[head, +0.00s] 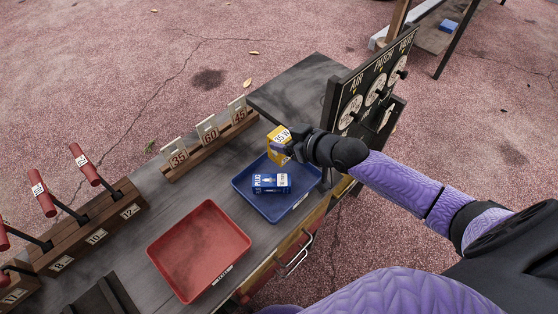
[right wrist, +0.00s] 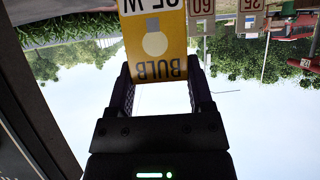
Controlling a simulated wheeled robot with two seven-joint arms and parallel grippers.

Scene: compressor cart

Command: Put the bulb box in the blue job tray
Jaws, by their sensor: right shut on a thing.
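The yellow bulb box (head: 277,146) is in my right gripper (head: 289,149), whose fingers are shut on it. In the right wrist view the box (right wrist: 157,40) sits between the two fingers (right wrist: 160,84), with its bulb picture and lettering upside down. In the head view the box appears over the far corner of the blue job tray (head: 244,185); its height above the tray is hard to tell. A blue plug box (head: 271,183) lies in that tray. My left gripper is not in view.
An empty red tray (head: 198,252) lies nearer on the grey bench. A wooden rack with cards 35, 60 and 45 (head: 207,131) stands behind the blue tray. Red-handled levers (head: 85,163) are at the left. A dark gauge panel (head: 370,95) stands at the right.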

